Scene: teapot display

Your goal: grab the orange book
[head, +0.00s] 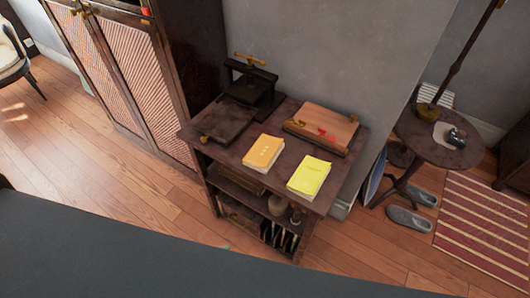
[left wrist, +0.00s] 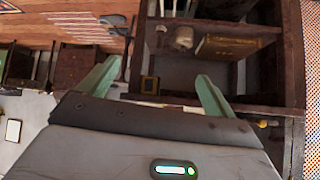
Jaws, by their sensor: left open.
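The orange book (head: 263,153) lies flat on top of a dark wooden shelf stand (head: 228,153) in the head view. A yellow book (head: 310,177) lies just to its right, apart from it. My left gripper (left wrist: 158,72) shows only in the left wrist view; its two green fingers are spread wide with nothing held between them. It faces dark shelving, where a brownish book-like thing (left wrist: 236,47) shows beyond the right finger. I cannot tell if that is the orange book. My right gripper is in neither view.
A black press (head: 250,85) and a wooden box (head: 321,128) stand behind the books. Vases and books fill the lower shelves. A tall cabinet (head: 125,75) is at the left, a round side table (head: 440,138) at the right.

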